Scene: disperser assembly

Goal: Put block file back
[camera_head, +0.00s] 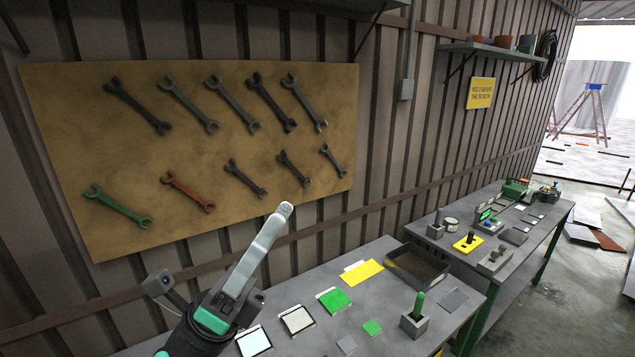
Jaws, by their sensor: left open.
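My left gripper (284,209) rises from the bottom of the picture, with its long grey finger pointing up and right in front of the wall. It is open, with nothing seen in it, and one finger largely hides the other. I cannot tell for sure which item is the block file. A green-handled tool (418,305) stands upright in a small grey block (414,325) on the near bench, right of the gripper and well apart from it. My right gripper is not in view.
The near bench (310,347) also holds flat green, white and yellow pieces and a dark open tray (417,266). A second bench (545,220) with small tools and blocks stands behind, to the right. A tan board (75,150) with several wrenches hangs on the wall.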

